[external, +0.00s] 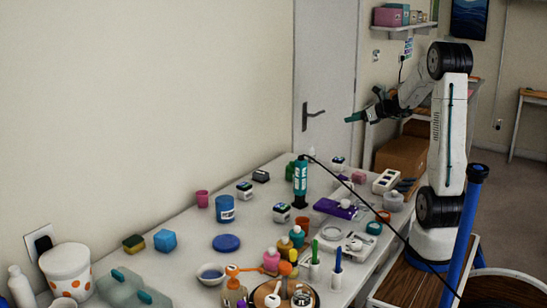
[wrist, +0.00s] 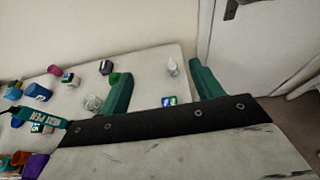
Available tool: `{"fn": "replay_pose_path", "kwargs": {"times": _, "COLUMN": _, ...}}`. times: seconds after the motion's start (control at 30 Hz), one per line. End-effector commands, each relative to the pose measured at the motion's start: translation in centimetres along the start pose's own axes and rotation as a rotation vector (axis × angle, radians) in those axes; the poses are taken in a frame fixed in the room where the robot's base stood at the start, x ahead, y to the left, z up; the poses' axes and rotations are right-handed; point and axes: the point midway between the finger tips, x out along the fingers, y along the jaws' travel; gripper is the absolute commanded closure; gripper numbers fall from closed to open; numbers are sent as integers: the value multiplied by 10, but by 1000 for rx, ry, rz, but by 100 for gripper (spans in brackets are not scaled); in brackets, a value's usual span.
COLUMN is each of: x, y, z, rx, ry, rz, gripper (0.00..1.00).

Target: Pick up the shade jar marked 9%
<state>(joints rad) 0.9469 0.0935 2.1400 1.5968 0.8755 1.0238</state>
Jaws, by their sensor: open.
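Several small jars with dark, white and green labels stand on the white table; the print is too small to read, so I cannot tell which is marked 9%. In the external view one stands near the middle (external: 244,190), one left of the teal pen tool (external: 281,212) and one near the back (external: 337,162). In the wrist view a labelled jar (wrist: 168,101) shows between the fingers, its lower part hidden by the gripper's dark bar. My gripper (wrist: 160,85) has green fingers, spread open and empty. In the external view it (external: 352,118) is raised well above the table's far end.
The teal pen tool (external: 301,183) stands upright with a black cable running right. A blue tub (external: 225,208), blue disc (external: 226,243) and purple block (external: 336,208) share the table (external: 190,255). Bottles and pens crowd the near end. A door (external: 325,85) stands behind.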

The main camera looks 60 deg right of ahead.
Motion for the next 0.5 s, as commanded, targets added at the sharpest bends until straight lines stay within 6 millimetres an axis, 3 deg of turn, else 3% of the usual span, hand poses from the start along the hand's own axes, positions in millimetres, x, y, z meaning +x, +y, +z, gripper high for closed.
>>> {"fn": "replay_pose_path", "kwargs": {"times": 0.03, "x": 9, "y": 5, "z": -22, "rx": 7, "ry": 9, "rz": 11, "gripper": 35}}
{"fn": "replay_pose_path", "kwargs": {"times": 0.5, "x": 63, "y": 6, "z": -152, "rx": -3, "ry": 9, "rz": 14, "gripper": 35}}
